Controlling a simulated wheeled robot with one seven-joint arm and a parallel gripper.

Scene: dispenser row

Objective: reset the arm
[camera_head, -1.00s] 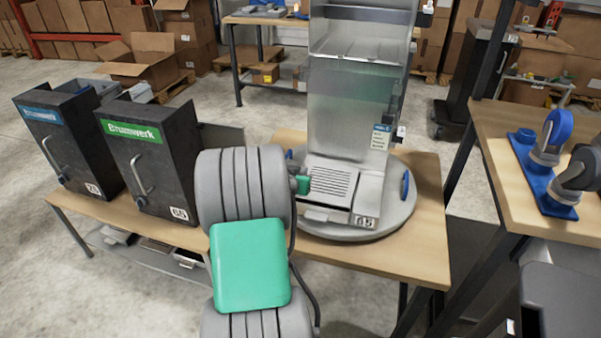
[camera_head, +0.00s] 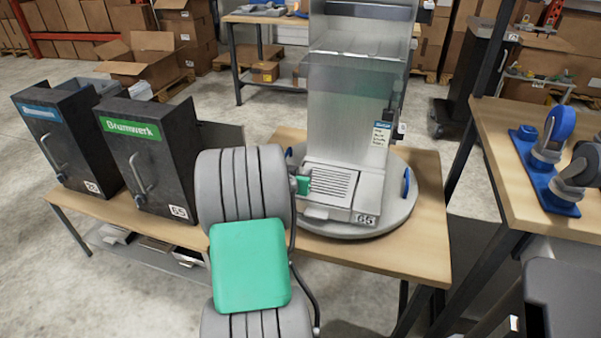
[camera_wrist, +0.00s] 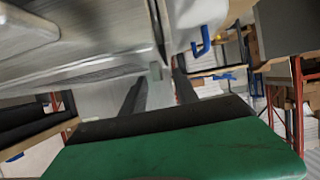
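My arm, grey with a green cover, stands folded in the middle of the head view, in front of the workbench. It hides most of my gripper there. In the wrist view the two dark fingers of my gripper (camera_wrist: 160,92) stand apart, with a gap and nothing held between them. A clear-fronted dispenser (camera_head: 345,120) marked 65 stands on a round grey turntable (camera_head: 393,215) just beyond and right of my arm. The wrist view shows pale grey surfaces close by at upper left; I cannot tell whether the gripper touches them.
Two black dispensers, one with a blue label (camera_head: 68,140) and one with a green label (camera_head: 150,165), stand left on the wooden bench (camera_head: 430,240). A second table (camera_head: 500,125) at right bears a blue rack (camera_head: 545,180). Open floor lies at left.

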